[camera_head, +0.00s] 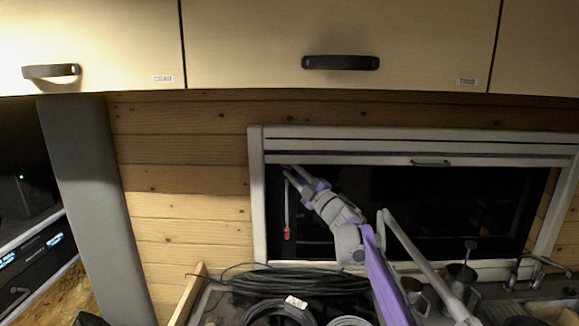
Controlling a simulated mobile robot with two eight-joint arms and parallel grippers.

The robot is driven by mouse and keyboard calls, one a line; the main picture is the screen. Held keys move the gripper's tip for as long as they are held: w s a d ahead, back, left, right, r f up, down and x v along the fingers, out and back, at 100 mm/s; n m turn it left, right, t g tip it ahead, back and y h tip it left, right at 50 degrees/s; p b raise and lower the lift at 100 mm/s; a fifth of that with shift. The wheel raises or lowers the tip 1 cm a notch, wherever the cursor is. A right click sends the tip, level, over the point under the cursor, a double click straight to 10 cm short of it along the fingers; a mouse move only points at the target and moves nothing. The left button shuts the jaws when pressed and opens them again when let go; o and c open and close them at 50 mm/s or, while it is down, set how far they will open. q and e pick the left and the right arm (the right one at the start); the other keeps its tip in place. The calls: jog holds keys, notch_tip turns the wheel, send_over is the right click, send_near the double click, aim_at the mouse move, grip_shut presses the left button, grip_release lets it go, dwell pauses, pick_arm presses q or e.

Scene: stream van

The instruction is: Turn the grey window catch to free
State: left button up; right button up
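The window (258,205) has a pale frame and dark glass, and it fills the middle and right of the view. My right arm reaches up across it from below. My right gripper (290,171) is at the upper left corner of the glass, just below the blind's lower edge. Its fingertips are small, and I cannot tell whether they are open or shut. I cannot make out the grey catch for certain. A thin grey strip with a red end (287,233) hangs on the glass just below my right gripper. My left gripper is not in view.
Overhead cupboards with dark handles (341,62) run above the window. Coiled black cables (290,282) lie on the counter below. Metal mugs (462,272) and a tap (537,268) stand at the lower right. A grey padded pillar (90,190) and equipment rack are at left.

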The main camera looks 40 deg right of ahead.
jog(key=shift+x, duration=0.85)
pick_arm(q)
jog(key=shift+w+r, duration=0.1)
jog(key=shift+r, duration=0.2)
pick_arm(e)
grip_shut()
